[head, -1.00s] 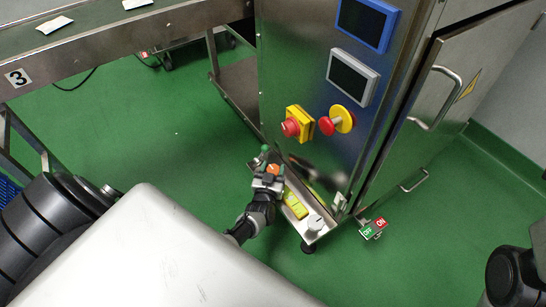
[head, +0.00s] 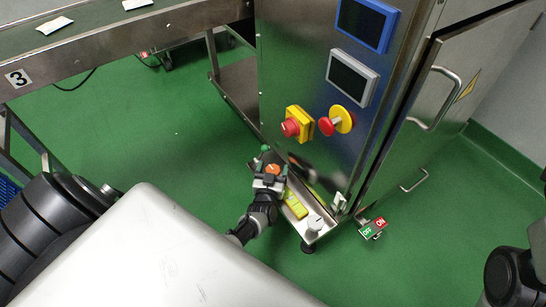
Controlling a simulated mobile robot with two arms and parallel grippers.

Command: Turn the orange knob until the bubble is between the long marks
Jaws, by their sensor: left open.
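The orange knob (head: 273,169) is at the far left end of a low metal ledge at the foot of the steel cabinet. My left gripper (head: 271,172) is open, with its fingers around or beside the knob; I cannot tell if they touch it. A yellow-green level vial (head: 295,205) lies on the ledge to the right of the gripper. Its bubble and marks are too small to make out. My right gripper is not in view; only a dark part of my right arm shows at the right edge.
A white-grey knob (head: 315,224) stands at the ledge's near end. Above are red buttons on yellow mounts (head: 297,124) and two screens (head: 351,77). A green and red OFF/ON tag (head: 373,228) sticks out low at the right. A conveyor (head: 130,35) runs along the upper left.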

